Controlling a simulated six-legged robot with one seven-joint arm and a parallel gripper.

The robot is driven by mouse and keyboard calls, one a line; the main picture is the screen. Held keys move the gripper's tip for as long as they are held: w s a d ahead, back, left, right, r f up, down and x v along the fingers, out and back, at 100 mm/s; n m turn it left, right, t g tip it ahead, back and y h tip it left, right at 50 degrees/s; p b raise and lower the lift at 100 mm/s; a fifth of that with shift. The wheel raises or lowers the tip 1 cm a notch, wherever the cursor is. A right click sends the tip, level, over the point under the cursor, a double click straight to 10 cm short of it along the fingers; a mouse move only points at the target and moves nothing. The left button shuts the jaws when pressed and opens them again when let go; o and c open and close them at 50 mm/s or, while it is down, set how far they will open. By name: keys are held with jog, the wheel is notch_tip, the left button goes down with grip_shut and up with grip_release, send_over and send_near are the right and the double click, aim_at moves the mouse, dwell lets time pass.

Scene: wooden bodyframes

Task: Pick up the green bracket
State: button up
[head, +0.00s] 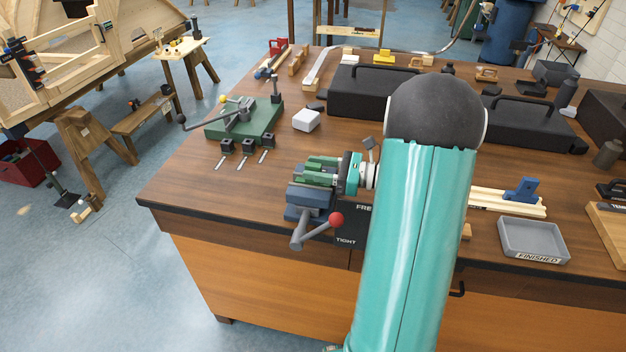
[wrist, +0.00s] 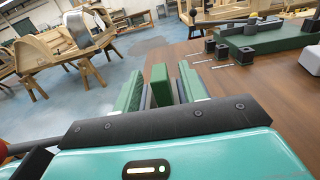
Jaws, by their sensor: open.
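The green bracket (wrist: 160,84) shows in the wrist view as an upright green block between the two green-faced fingers of my gripper (wrist: 161,93). The fingers stand apart, with narrow gaps on both sides of it. In the head view my gripper (head: 318,170) reaches left over a blue-grey vise (head: 309,198) at the bench's front edge. Green parts overlap there, and I cannot clearly separate bracket from fingers. How the vise jaws sit on the bracket is hidden. The vise lever has a red knob (head: 336,219), beside a dark plate reading FREE and TIGHT.
A green fixture (head: 258,122), a white block (head: 306,120) and several small black blocks stand behind the vise. Dark toolboxes (head: 375,92) line the back. A grey FINISHED tray (head: 532,240) lies at right. The bench's left front corner is bare.

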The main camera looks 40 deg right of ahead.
jog(key=shift+w+a, duration=0.4)
grip_shut()
jog(key=shift+r, duration=0.15)
